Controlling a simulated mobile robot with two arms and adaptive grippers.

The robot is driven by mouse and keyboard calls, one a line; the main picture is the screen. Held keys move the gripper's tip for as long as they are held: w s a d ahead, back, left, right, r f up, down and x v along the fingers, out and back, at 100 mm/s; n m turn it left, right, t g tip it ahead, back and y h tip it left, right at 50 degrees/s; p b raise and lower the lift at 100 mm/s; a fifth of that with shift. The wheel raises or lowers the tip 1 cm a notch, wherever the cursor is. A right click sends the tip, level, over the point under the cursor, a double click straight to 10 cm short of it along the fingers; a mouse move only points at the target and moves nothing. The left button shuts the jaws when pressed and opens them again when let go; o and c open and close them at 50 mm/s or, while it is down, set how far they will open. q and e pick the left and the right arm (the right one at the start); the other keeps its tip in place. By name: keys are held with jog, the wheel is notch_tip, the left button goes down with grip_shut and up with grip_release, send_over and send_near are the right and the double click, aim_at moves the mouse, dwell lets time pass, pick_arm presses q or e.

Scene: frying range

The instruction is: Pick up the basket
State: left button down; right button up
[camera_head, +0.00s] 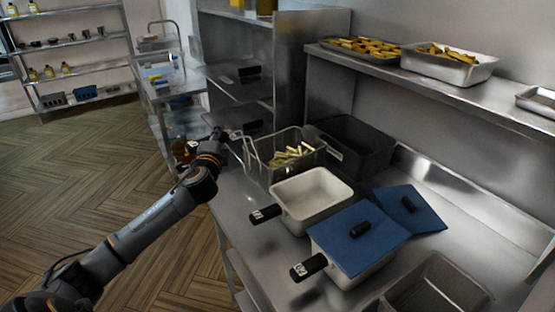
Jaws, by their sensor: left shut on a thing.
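The basket (262,168) is a wire fry basket with pale fries (292,155) in it. It is on the steel counter, in front of a dark fryer container (352,147). My left gripper (232,136) is at the basket's left side, shut on its handle. The arm and wrist partly hide the grip, and the fingertips are small in the picture. I cannot tell whether the basket touches the counter. My right gripper is not in view.
A white square pan (313,196) stands right in front of the basket. A shelf (430,88) with food trays hangs above.

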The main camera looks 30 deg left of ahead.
pick_arm(q)
jog(key=shift+r, duration=0.1)
dwell(0.3)
jog(key=shift+r, duration=0.75)
jog(key=s+r, duration=0.1)
jog(key=r, duration=0.1)
jog(key=s+r+b, duration=0.1)
jog(key=s+r, duration=0.1)
jog(key=s+a+r+b, duration=0.1)
jog(key=r, duration=0.1)
jog(key=shift+s+a+r, duration=0.1)
jog(key=shift+s+r, duration=0.1)
jog(key=shift+r, duration=0.2)
jog(key=s+a+r+b, duration=0.1)
jog(key=s+r, duration=0.3)
jog(key=s, duration=0.5)
jog(key=shift+a+r, duration=0.3)
jog(key=shift+a, duration=0.2)
jog(key=shift+s, duration=0.1)
